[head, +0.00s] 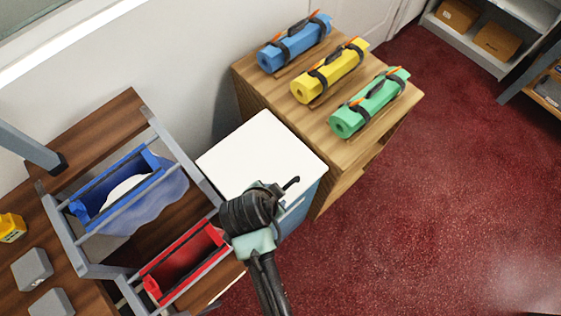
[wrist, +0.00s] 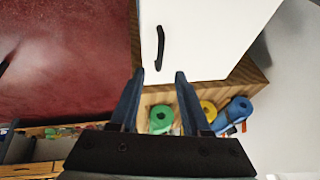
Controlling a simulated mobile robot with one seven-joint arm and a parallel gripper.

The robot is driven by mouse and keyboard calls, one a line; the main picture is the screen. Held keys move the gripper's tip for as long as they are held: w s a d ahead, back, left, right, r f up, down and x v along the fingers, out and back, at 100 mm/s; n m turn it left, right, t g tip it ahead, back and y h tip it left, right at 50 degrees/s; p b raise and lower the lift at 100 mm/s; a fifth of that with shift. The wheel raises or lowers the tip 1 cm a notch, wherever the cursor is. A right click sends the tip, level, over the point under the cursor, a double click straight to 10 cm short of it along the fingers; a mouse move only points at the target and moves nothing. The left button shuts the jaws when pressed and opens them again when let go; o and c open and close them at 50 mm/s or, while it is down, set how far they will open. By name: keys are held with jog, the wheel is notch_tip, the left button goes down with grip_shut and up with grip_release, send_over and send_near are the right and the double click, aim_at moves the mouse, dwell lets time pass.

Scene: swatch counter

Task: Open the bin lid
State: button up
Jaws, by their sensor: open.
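The bin has a flat white lid (head: 262,152), which lies closed on a blue body (head: 297,210) in the head view. The lid (wrist: 205,30) also fills the upper middle of the wrist view. A curved black handle (wrist: 160,47) stands near the lid's floor-side edge. My gripper (wrist: 159,77) is open and empty, with its two dark blue fingers pointing towards the handle. The handle lies just beyond the fingertips in the picture, roughly between their lines. In the head view my arm covers the lid's near corner and most of my fingers.
A wooden cabinet (head: 250,88) beside the bin carries blue (head: 294,43), yellow (head: 329,73) and green (head: 369,103) rolls. A grey-framed rack with a blue tray (head: 112,190) and a red tray (head: 185,262) stands left. Red floor (head: 440,200) is open to the right.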

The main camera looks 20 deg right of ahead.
jog(key=x, duration=1)
jog(key=shift+w+d+f+b, duration=0.1)
jog(key=shift+w+f+b, duration=0.05)
jog(key=shift+f+b, duration=0.15)
grip_shut()
dwell(1.0)
